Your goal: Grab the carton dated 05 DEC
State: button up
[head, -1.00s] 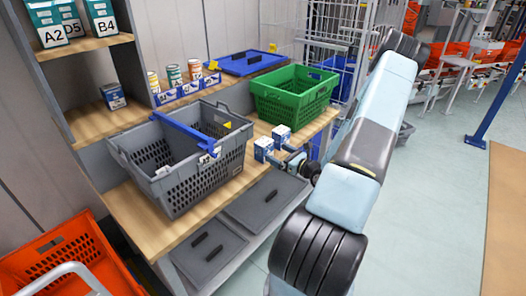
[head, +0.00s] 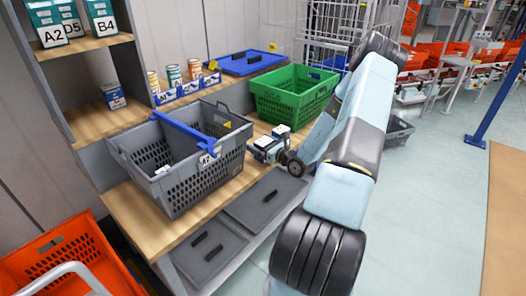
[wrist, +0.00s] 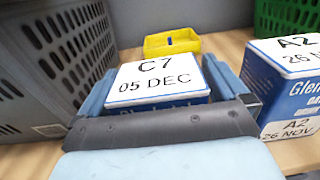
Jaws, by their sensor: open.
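The carton marked C7 05 DEC (wrist: 160,82) is white-topped with blue sides and stands upright on the bench, in the middle of the wrist view. My gripper (wrist: 155,90) is open, with one blue finger on each side of this carton. I cannot tell whether either finger touches it. The carton's lower part is hidden behind my gripper's dark front. A second carton, marked A2 26 NOV (wrist: 285,85), stands just right of my right finger. In the head view my gripper (head: 266,150) is low over the bench, partly covering the 05 DEC carton.
A grey crate (head: 182,190) with a blue bar across it stands close on the left. A green crate (head: 292,98) stands behind the cartons. A small yellow tray (wrist: 172,42) lies behind the 05 DEC carton. The bench's front edge is near my arm.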

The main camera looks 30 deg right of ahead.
jog(key=c, duration=1.2)
jog(key=shift+o, duration=0.2)
jog(key=shift+r, duration=0.1)
